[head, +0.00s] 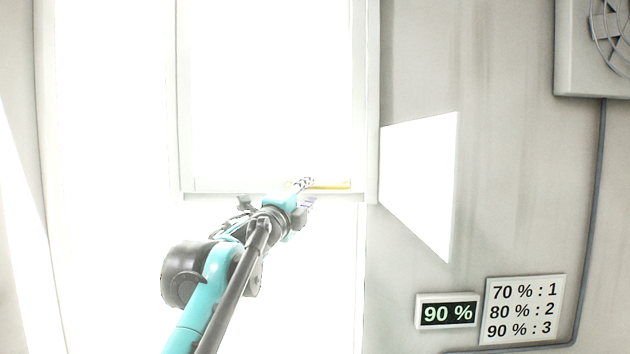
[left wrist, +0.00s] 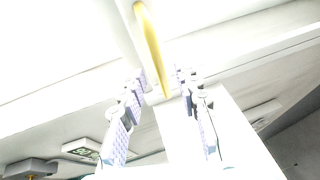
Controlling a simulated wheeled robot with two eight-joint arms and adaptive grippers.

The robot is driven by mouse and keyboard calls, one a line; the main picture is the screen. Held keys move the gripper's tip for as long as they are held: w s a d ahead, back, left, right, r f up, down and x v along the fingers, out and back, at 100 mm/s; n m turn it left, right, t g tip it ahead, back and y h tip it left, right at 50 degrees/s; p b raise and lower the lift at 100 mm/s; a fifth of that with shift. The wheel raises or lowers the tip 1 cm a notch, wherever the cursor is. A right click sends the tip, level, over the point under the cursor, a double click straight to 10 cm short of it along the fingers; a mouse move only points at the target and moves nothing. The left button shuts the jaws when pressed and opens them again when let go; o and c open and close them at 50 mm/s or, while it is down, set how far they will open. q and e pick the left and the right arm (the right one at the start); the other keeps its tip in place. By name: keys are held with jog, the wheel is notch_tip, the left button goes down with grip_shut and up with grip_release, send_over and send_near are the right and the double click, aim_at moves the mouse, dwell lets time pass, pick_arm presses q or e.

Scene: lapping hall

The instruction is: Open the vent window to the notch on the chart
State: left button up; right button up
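The vent window (head: 187,110) is a pale framed sash, washed out by glare. Its yellow handle bar (head: 332,185) lies along the bottom rail at the right. In the left wrist view the yellow bar (left wrist: 150,40) runs down from the top toward my fingers. My left gripper (head: 304,190) is at the left end of the bar. Its two fingers stand apart in the left wrist view (left wrist: 161,80), with the bar's near end appearing between the tips; contact cannot be told. The chart (head: 523,310) reads 70 %: 1, 80 %: 2, 90 %: 3. No notches can be made out.
A dark display (head: 447,313) reading 90 % is on the wall left of the chart. A fan housing (head: 575,75) is at the upper right, with a cable (head: 598,200) running down the wall. A bright patch of light lies on the wall right of the window.

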aim_at(315, 189)
pick_arm(q)
jog(key=p+x, duration=0.1)
jog(key=x, duration=0.3)
jog(key=shift+w, duration=0.2)
jog(key=shift+s, duration=0.1)
jog(key=shift+d, duration=0.15)
grip_shut()
jog(key=shift+s, duration=0.1)
